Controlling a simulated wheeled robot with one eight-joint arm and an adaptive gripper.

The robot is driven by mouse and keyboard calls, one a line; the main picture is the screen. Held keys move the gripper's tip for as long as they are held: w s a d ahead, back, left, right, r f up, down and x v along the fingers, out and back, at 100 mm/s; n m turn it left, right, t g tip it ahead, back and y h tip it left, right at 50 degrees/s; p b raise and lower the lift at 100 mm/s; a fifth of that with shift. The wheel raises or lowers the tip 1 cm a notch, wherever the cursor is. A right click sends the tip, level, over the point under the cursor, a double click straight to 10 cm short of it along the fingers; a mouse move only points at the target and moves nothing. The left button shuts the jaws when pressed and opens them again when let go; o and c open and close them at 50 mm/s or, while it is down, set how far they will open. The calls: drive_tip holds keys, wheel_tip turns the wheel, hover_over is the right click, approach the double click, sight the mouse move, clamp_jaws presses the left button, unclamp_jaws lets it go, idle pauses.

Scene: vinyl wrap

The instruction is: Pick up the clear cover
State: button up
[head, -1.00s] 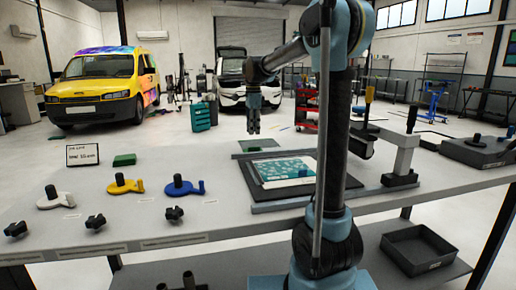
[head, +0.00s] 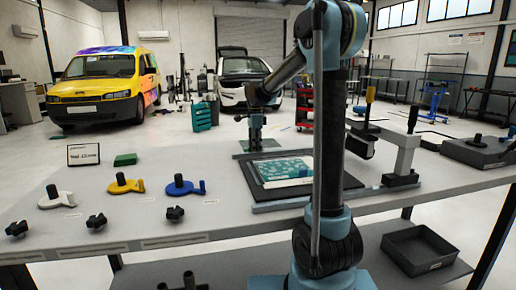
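A thin, flat, greenish see-through plate, which looks like the clear cover (head: 272,144), lies at the back of the bench, behind the black framed tray with the teal printed sheet (head: 285,170). My gripper (head: 256,147) points down over the middle of this plate, at or very near its surface. The fingers are small and dark here, so I cannot tell whether they are open, shut or touching the cover. The gripper hides part of the plate.
Left on the bench are white (head: 57,201), yellow (head: 124,186) and blue (head: 185,188) handled pieces, several black knobs, a green block (head: 125,160) and a small sign (head: 83,154). A grey press stand (head: 402,160) stands right of the tray. An empty bin (head: 418,250) sits below.

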clamp_jaws()
